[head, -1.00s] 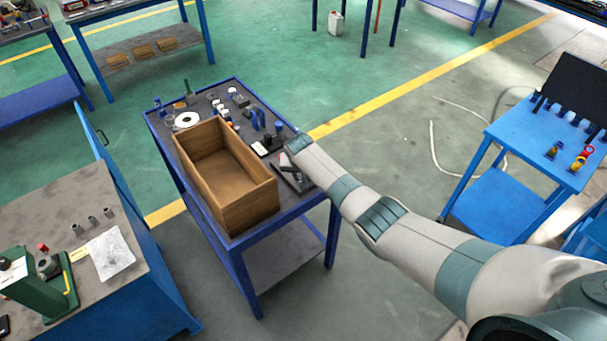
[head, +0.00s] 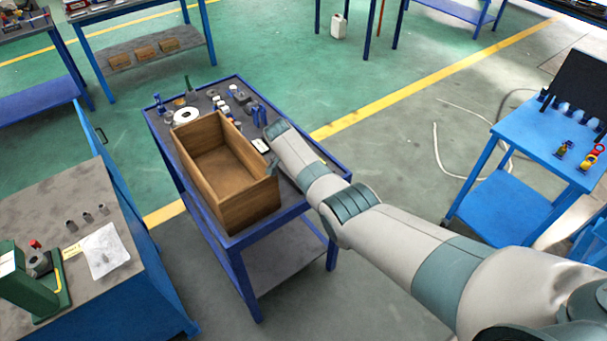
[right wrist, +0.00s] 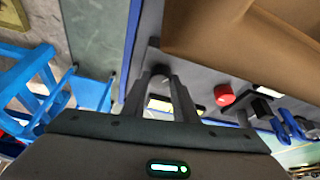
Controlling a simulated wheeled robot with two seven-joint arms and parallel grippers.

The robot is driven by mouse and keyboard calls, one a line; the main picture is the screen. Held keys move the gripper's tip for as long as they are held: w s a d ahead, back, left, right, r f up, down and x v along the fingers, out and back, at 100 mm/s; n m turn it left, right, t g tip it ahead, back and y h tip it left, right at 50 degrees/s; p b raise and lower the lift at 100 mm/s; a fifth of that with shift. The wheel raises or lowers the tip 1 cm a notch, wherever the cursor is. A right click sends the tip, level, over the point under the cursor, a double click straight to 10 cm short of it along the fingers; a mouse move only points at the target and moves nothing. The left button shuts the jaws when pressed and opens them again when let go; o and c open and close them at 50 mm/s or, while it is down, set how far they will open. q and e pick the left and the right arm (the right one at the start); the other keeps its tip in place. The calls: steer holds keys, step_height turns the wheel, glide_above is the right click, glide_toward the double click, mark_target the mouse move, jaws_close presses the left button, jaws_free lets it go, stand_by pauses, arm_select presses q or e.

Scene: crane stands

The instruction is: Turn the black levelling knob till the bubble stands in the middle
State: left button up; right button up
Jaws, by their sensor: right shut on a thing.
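In the right wrist view my right gripper (right wrist: 160,88) points down at the dark table top. Its two fingers are closed around a small dark rounded piece (right wrist: 160,72), which looks like the black knob; the fingers cover most of it. A pale yellowish strip (right wrist: 160,104) shows between and behind the fingers; I cannot tell whether it is the level vial, and no bubble can be made out. In the head view my right arm reaches over the blue-framed table (head: 318,158) beside the wooden box, and hides the gripper's tips. My left gripper is not in view.
The open wooden box (head: 190,160) stands close left of my right wrist. A red knob (right wrist: 224,95) and a black block (right wrist: 262,107) are near the fingers. Several small items stand at the table's back. A blue side table (head: 545,140) is at the right.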

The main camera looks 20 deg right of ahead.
stand_by(0.3)
steer(key=o, duration=1)
steer(key=shift+r, duration=0.15)
steer(key=shift+v, duration=0.9)
steer(key=b+v, duration=0.2)
steer(key=v, duration=1.3)
steer(key=shift+s+a+r, duration=0.1)
steer(key=shift+a+r, duration=0.05)
steer(key=shift+a, duration=0.05)
